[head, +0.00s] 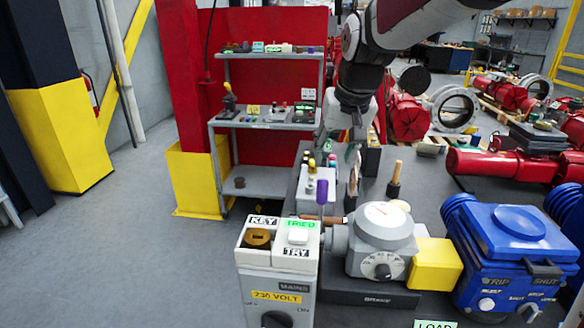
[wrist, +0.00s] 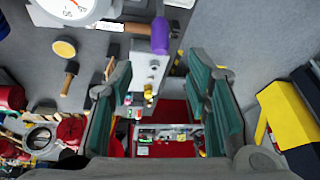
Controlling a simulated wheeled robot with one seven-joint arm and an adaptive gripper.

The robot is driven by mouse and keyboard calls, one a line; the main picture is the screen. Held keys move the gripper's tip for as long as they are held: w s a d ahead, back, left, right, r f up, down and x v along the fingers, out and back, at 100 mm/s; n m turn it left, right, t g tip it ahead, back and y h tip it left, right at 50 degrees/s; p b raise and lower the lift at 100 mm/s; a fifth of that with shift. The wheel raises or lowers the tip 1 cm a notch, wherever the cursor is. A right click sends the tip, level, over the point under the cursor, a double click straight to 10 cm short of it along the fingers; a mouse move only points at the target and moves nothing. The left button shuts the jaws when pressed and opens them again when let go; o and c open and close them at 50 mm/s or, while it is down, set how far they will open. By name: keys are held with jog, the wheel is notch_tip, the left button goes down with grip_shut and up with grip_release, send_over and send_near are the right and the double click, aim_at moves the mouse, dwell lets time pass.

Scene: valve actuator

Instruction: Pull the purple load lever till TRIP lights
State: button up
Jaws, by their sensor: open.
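The purple load lever (head: 322,192) stands upright beside the grey round-topped actuator (head: 382,228) in the head view. Its purple grip also shows in the wrist view (wrist: 160,36), just beyond the fingertips. My gripper (head: 352,158) is above and behind the lever in the head view. In the wrist view my gripper (wrist: 161,68) has its two green-padded fingers apart, with nothing held between them.
A box with KEY and TRY labels (head: 278,262) stands in front, its TRIED sign green. A yellow block (head: 435,265) adjoins the actuator. A wooden-handled tool (head: 394,180) stands on the dark bench (head: 430,192). A small grey block with knobs (head: 317,182) is behind the lever.

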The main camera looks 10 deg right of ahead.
aim_at(324, 184)
jog(key=x, duration=1.3)
jog(key=shift+w+f, duration=0.1)
jog(key=shift+f, duration=0.2)
grip_shut()
